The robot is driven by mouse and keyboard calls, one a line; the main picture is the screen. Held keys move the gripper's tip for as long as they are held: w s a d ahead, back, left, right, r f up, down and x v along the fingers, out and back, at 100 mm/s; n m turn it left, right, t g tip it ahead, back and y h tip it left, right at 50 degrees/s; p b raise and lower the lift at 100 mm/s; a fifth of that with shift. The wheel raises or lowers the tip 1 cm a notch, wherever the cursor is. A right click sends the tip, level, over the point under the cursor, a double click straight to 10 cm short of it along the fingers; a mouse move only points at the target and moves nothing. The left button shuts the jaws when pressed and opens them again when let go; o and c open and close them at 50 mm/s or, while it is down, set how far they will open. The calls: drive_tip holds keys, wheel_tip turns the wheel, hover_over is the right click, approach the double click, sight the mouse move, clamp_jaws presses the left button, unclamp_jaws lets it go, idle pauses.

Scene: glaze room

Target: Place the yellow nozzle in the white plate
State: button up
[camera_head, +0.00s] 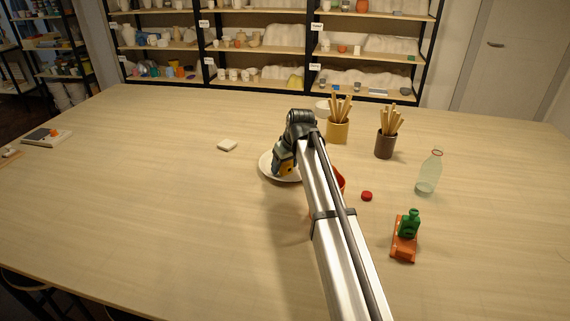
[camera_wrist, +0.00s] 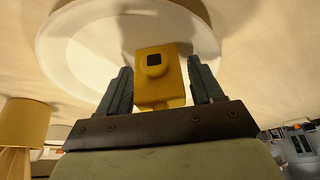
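The yellow nozzle (camera_wrist: 158,90), a blocky piece with a dark square hole, sits between the two grey fingers of my gripper (camera_wrist: 160,72) in the wrist view. The fingers appear to press both its sides. The white plate (camera_wrist: 58,62) lies behind it at the top of that view. In the head view my gripper (camera_head: 284,172) points down over the white plate (camera_head: 266,170), and the arm hides the plate's right part. Little of the nozzle shows there. I cannot tell whether the nozzle touches the plate.
Two pots of sticks, one yellow (camera_head: 337,132) and one dark (camera_head: 385,147), stand behind right. A clear bottle (camera_head: 428,174), a red cap (camera_head: 367,196) and a green bottle (camera_head: 409,225) on an orange stand are right. A white tile (camera_head: 227,146) lies left. The left table is mostly clear.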

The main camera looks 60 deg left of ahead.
drive_tip(key=shift+o, duration=0.7)
drive_tip(key=shift+r, duration=0.2)
drive_tip(key=v, duration=1.2)
